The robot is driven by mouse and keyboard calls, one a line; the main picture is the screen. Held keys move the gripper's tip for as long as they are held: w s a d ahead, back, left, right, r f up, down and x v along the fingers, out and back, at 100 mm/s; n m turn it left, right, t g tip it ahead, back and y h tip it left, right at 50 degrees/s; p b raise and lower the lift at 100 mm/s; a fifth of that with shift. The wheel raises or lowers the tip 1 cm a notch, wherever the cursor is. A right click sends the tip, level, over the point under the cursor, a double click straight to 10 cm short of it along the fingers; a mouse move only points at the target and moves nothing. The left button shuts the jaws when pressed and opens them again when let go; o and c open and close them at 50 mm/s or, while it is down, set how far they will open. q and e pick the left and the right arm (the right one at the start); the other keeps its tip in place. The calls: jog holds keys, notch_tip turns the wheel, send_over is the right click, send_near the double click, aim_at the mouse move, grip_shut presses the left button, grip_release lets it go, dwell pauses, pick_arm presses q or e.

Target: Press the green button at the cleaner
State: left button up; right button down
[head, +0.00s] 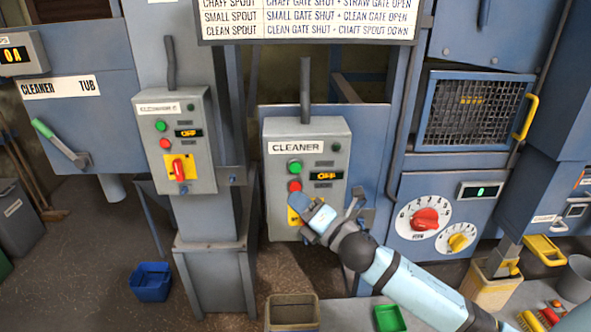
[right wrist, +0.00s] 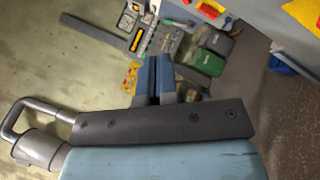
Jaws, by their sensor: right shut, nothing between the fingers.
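The grey CLEANER control box (head: 272,190) stands in the middle of the head view. Its green button (head: 295,166) is in plain sight, above a red button (head: 295,186). Its display (head: 326,176) reads OFF. My right gripper (head: 297,203) is shut and empty, in front of the lower part of the box and below the two buttons in the picture. It partly hides a yellow plate there. Whether it touches the box I cannot tell. In the right wrist view the closed fingers (right wrist: 153,78) show at the centre. My left gripper is not in view.
A similar box (head: 150,145) with its own green and red buttons and an OFF display stands to the left. A lever (head: 305,90) rises behind the CLEANER box. A panel with red and yellow dials (head: 408,190) is at right. A bin (head: 292,312) and a green tray (head: 390,318) lie below.

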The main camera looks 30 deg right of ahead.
aim_at(295, 168)
jog(key=shift+w+d+b, duration=0.1)
jog(key=shift+w+d, duration=0.65)
jog(key=shift+w, duration=0.5)
jog(key=shift+w+d+b, duration=0.1)
jog(key=shift+w+d, duration=0.7)
jog(key=shift+w, duration=0.5)
jog(key=shift+w+d+b, duration=0.1)
jog(key=shift+w+d, duration=0.65)
jog(key=shift+w, duration=0.5)
jog(key=shift+w+d, duration=0.1)
jog(key=shift+w+d, duration=0.1)
jog(key=shift+w, duration=0.15)
jog(key=shift+w+d, duration=0.3)
jog(key=shift+w, duration=0.1)
jog(key=shift+s+a, duration=0.5)
jog(key=shift+s, duration=0.25)
